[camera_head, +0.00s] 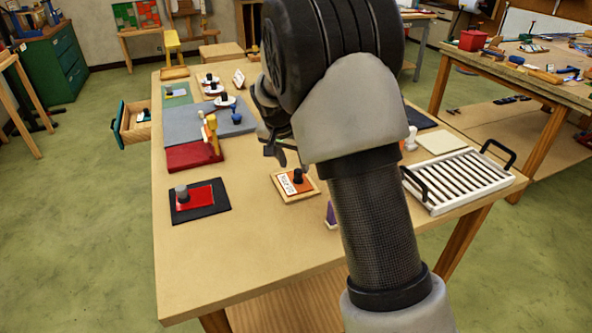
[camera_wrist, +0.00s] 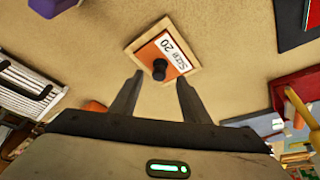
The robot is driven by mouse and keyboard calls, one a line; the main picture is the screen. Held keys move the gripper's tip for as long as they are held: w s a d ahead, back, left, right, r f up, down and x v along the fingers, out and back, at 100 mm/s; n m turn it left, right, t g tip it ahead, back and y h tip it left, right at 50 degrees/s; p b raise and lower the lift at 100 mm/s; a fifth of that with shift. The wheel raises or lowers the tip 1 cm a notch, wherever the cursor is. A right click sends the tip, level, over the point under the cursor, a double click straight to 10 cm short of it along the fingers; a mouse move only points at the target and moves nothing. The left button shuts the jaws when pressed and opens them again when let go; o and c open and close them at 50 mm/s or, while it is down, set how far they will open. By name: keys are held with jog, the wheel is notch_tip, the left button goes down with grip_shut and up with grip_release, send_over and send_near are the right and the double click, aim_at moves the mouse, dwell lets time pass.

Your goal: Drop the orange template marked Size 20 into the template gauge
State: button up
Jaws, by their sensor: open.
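The orange template (camera_wrist: 172,58) has a black knob and a white label reading Size 20. It lies inside a square pale wooden frame (camera_wrist: 138,44), which looks like the template gauge. In the head view the template (camera_head: 302,185) appears within the frame (camera_head: 285,195) on the table, below and right of my gripper (camera_head: 284,156). I cannot tell whether it sits fully down. In the wrist view my gripper (camera_wrist: 160,77) is open, its two fingers apart near the frame's closer side. Nothing is held between them; the knob shows beyond, between the fingertips.
A red plate with a grey knob (camera_head: 181,193) lies on a dark mat at the left. A white slatted rack (camera_head: 460,180) with black handles stands at the right. A small purple piece (camera_head: 331,214) is nearby. The front left of the table (camera_head: 230,265) is clear.

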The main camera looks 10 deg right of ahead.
jog(key=v, duration=1.2)
jog(key=shift+p, duration=0.3)
jog(key=shift+d, duration=0.1)
jog(key=s+d+r+n+y+p, duration=0.1)
jog(key=s+d+r+n+p, duration=0.15)
jog(key=s+r, duration=0.55)
jog(key=s+r+n+t+y+p, duration=0.1)
jog(key=s+r+n+p, duration=0.1)
jog(key=s, duration=0.9)
jog(key=s+r+n+p, duration=0.2)
jog(key=s+r+p, duration=0.2)
jog(key=s, duration=0.7)
jog(key=shift+s+d+t+y+p, duration=0.35)
jog(key=shift+s+d+t+y, duration=0.05)
